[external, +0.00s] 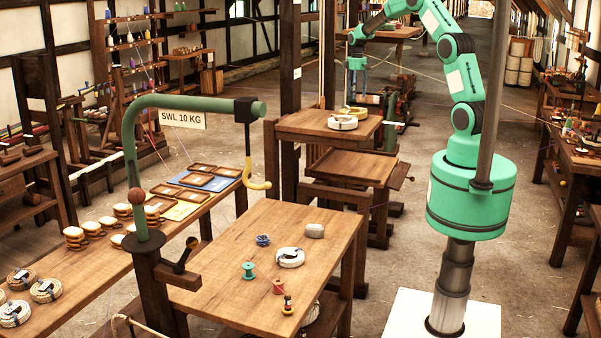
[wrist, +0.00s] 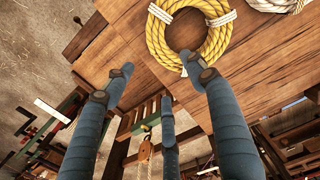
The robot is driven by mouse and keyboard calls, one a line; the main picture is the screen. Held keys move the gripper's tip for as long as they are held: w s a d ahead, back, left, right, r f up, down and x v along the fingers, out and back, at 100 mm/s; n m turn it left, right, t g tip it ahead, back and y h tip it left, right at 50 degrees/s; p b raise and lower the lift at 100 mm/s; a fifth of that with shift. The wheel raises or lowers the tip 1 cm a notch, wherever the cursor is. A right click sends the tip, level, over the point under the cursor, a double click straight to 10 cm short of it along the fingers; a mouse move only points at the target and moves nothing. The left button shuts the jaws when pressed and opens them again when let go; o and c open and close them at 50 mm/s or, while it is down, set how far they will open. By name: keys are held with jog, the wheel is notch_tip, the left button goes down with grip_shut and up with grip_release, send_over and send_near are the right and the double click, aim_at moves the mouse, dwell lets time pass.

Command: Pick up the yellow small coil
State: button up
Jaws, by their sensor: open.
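The yellow small coil (wrist: 160,38) is a ring of yellow rope with white bindings, lying flat on a wooden tabletop at the top of the wrist view. In the external view the yellow coil (external: 353,110) lies on the far small table, just behind a pale coil (external: 342,122). My gripper (wrist: 160,82) is open and empty, its dark blue fingers spread. One fingertip overlaps the coil's lower edge in the wrist view; I cannot tell whether it touches. In the external view my gripper (external: 356,80) hangs above and behind that table, its fingertips hard to make out.
The small table (external: 305,124) has a dark post beside its left edge. A lower table (external: 340,168) stands in front. A larger front table (external: 230,275) holds another coil (external: 290,257) and spools. A green crane arm (external: 190,101) with a yellow hook stands at left.

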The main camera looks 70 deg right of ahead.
jog(key=shift+f, duration=1.55)
jog(key=shift+a+f+p, duration=0.15)
jog(key=shift+f+p, duration=0.4)
jog(key=shift+f, duration=2.05)
grip_shut()
